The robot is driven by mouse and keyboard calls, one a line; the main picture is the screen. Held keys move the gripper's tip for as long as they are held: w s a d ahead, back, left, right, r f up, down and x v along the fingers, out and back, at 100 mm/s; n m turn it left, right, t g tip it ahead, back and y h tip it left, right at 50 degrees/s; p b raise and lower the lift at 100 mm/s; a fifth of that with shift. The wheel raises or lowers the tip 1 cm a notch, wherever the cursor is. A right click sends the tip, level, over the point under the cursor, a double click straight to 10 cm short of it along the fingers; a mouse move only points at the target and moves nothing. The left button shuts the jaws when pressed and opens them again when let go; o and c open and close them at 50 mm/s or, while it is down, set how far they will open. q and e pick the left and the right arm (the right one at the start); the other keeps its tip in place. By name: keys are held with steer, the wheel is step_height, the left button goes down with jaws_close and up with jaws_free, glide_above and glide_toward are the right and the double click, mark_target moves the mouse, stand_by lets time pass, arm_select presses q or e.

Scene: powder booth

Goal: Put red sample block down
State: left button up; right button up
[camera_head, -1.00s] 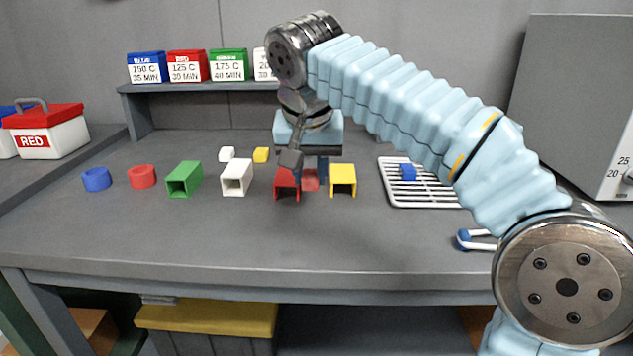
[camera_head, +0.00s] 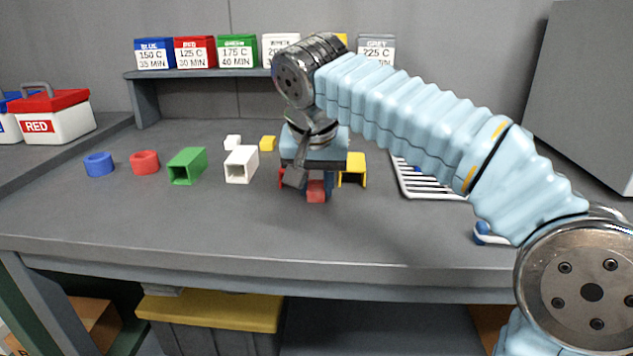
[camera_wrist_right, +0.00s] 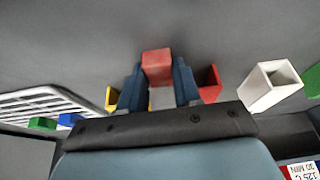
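The red sample block (camera_head: 316,191) is held between the blue fingertips of my right gripper (camera_head: 315,185), low over the grey table. In the right wrist view the block (camera_wrist_right: 157,65) sits between both fingers (camera_wrist_right: 158,85). Whether its underside touches the table is hard to tell. A red open-ended holder (camera_head: 283,178) is just behind and left of the gripper, mostly hidden by it; it shows better in the right wrist view (camera_wrist_right: 208,82). My left gripper is not in view.
A yellow holder (camera_head: 353,168) stands close right of the gripper. White (camera_head: 240,165) and green (camera_head: 187,167) tubes and red (camera_head: 145,162) and blue (camera_head: 99,164) rings lie left. A white wire rack (camera_head: 430,187) is right, partly behind my arm. The table's front is clear.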

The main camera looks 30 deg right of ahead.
steer(key=o, duration=0.3)
steer(key=shift+f, duration=0.15)
steer(key=shift+o, duration=0.2)
steer(key=p+v, duration=0.2)
steer(key=v, duration=0.9)
steer(key=shift+w+r+p, duration=0.15)
steer(key=shift+r+p, duration=0.1)
steer(key=shift+p, duration=0.1)
steer(key=shift+o, duration=0.4)
steer(key=shift+s+a+r, duration=0.1)
steer(key=shift+s+r, duration=0.15)
steer(key=shift+r, duration=0.35)
steer(key=x, duration=0.6)
steer(key=shift+s+a+f, duration=0.1)
steer(key=shift+a+f, duration=0.05)
steer(key=shift+f, duration=0.25)
steer(key=shift+d+b+x, duration=0.1)
steer(key=shift+b+x, duration=0.1)
steer(key=shift+x, duration=1.2)
steer(key=shift+d+b+x, duration=0.15)
steer(key=shift+b+x, duration=0.05)
steer(key=shift+x, duration=1.25)
